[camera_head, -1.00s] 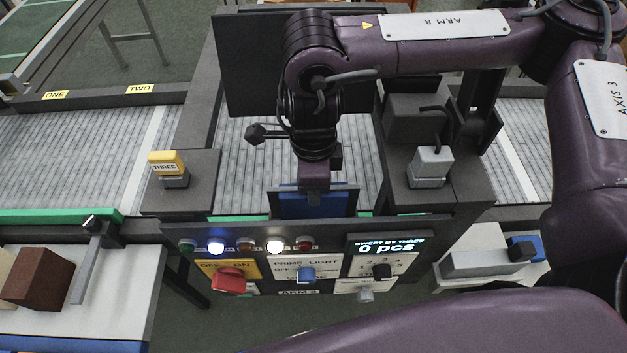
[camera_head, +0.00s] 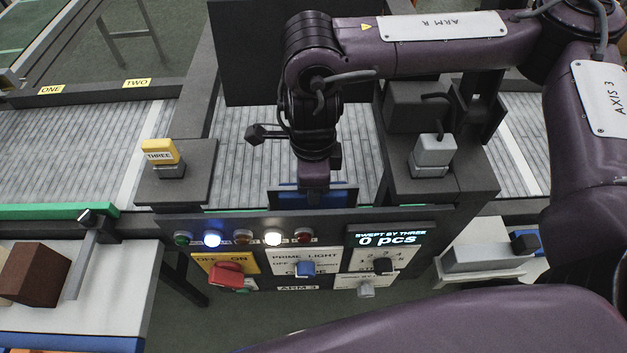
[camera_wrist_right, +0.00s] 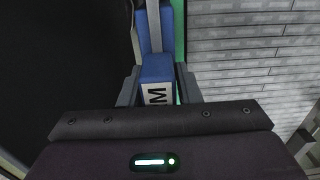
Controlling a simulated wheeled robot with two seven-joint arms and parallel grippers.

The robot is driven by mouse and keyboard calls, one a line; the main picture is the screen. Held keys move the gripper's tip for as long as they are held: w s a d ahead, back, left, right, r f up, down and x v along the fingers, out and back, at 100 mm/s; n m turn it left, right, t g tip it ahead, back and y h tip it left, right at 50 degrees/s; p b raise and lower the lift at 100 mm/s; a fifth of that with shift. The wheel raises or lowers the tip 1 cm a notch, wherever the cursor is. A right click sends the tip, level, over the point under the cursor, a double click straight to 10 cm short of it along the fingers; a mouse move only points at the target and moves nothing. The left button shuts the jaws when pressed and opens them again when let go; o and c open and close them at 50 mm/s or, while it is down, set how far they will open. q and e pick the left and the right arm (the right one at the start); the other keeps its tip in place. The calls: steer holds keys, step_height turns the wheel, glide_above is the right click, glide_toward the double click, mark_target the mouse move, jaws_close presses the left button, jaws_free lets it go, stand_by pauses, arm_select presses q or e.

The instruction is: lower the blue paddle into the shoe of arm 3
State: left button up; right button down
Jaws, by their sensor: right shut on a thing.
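My right gripper (camera_head: 314,190) points down over the conveyor, just behind the top edge of the ARM 3 control panel (camera_head: 270,224). It is shut on the blue paddle (camera_head: 343,194). In the head view only a blue strip and dark edge of the paddle show; its lower part is hidden behind the panel. In the right wrist view the blue paddle (camera_wrist_right: 156,70) sits between the two grey fingers, with a white label partly covered. I cannot make out the shoe of arm 3, nor whether the paddle touches it. My left gripper is not in view.
A yellow THREE button (camera_head: 160,152) stands left of the gap and a grey switch box (camera_head: 434,152) stands right. A brown block (camera_head: 36,275) lies on the left table.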

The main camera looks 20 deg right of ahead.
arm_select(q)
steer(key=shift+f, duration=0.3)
arm_select(e)
steer(key=shift+s+f, duration=0.15)
steer(key=shift+f, duration=0.3)
steer(key=c, duration=1)
jaws_free()
steer(key=shift+o, duration=0.2)
